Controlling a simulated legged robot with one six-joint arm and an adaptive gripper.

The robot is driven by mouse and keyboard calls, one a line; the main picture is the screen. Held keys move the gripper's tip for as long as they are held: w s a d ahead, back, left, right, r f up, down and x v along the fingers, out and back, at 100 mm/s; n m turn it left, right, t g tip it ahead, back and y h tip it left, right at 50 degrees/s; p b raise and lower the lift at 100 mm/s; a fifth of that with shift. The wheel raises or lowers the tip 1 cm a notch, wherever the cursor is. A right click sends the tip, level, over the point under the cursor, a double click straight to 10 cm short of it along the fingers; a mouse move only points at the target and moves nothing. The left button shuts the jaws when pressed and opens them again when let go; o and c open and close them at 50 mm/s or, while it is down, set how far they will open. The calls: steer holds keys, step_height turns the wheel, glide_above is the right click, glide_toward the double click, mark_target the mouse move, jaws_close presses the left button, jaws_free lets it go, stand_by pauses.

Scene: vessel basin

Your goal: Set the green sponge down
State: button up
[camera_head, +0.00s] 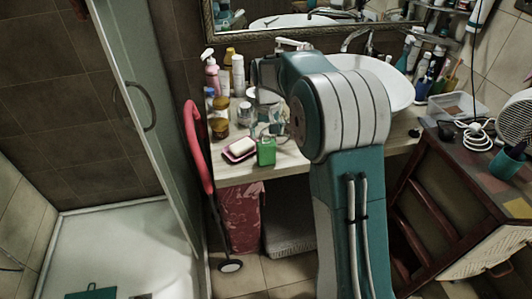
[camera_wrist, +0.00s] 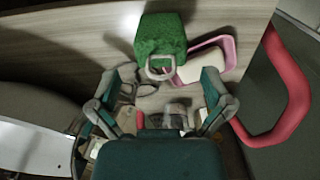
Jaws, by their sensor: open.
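The green sponge (camera_head: 266,151) stands on the wood-look counter (camera_head: 290,163) near its front edge, just right of a pink soap dish (camera_head: 230,156) with a white bar of soap (camera_head: 242,146). In the wrist view the sponge (camera_wrist: 160,33) lies beyond my fingertips, clear of both fingers. My gripper (camera_wrist: 168,82) is open, with its two fingers spread apart and nothing held between them. A pale ring-like shape overlaps the sponge's near edge there; I cannot tell what it is. In the head view my arm hides part of the counter behind the sponge.
Bottles and jars (camera_head: 219,105) crowd the counter's left back. A white basin (camera_head: 400,92) is behind my arm. A red-handled cane (camera_head: 195,140) leans at the counter's left end; its handle (camera_wrist: 287,90) is close right in the wrist view. A dark wooden cabinet (camera_head: 440,205) stands at right.

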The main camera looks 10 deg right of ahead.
mark_target(266, 143)
steer(key=f, duration=0.5)
steer(key=shift+w+a+f, duration=0.1)
steer(key=shift+w, duration=0.2)
steer(key=c, duration=0.8)
